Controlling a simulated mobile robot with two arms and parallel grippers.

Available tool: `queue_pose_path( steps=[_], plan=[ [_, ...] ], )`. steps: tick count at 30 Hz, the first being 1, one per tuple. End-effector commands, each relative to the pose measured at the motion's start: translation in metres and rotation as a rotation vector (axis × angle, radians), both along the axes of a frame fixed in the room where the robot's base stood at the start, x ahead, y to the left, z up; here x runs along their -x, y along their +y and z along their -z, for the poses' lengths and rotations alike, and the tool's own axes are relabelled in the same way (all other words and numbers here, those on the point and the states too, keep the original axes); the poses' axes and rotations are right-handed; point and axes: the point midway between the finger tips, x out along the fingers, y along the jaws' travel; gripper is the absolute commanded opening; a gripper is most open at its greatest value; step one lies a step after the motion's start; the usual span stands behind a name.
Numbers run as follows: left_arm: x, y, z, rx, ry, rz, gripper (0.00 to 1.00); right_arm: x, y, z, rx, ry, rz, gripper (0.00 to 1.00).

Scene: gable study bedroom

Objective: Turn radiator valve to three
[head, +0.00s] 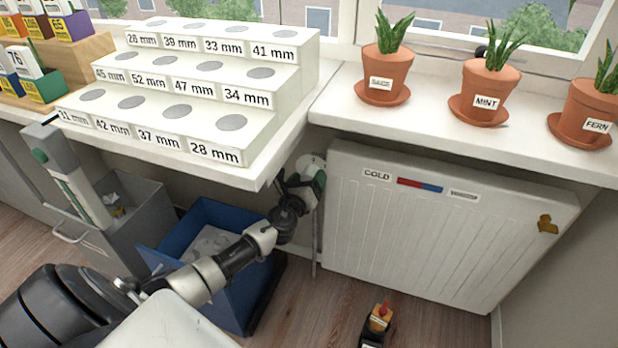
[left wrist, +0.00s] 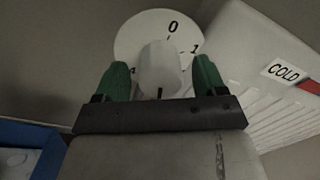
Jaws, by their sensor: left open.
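The white radiator (head: 440,225) hangs under the sill. The radiator valve's white dial (head: 308,163) is beside its upper left corner, partly hidden by my gripper. In the left wrist view the round dial plate (left wrist: 130,38) shows 0 at the top and 1 at the right; a mark at its left edge is only partly readable. A white knob (left wrist: 160,68) stands in front, with a dark line at its lower end. My left gripper (left wrist: 160,82) is open, its green fingertips on either side of the knob with small gaps. It also shows in the head view (head: 307,182). My right gripper is out of view.
The sill edge and white stepped stand (head: 200,95) are above my left arm. A blue bin (head: 205,220) and grey drawer (head: 140,220) stand below. Potted plants, including the mint pot (head: 485,90), line the sill. A small dark object (head: 378,325) is on the floor.

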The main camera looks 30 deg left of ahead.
Motion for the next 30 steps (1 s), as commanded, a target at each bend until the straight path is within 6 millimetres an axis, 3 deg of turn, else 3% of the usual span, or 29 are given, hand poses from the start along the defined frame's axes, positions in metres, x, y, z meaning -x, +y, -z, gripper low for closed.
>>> queue_pose_path(
  steps=[15,21,30],
  plan=[
    [0.087,-0.019,0.001,0.000,0.003,0.001,0.71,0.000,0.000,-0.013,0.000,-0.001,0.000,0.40],
    [0.099,-0.021,0.001,-0.001,0.002,0.001,0.71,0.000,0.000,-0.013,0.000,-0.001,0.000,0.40],
    [0.099,-0.021,0.001,-0.001,0.001,0.000,0.71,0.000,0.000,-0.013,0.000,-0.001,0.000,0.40]
  ],
)
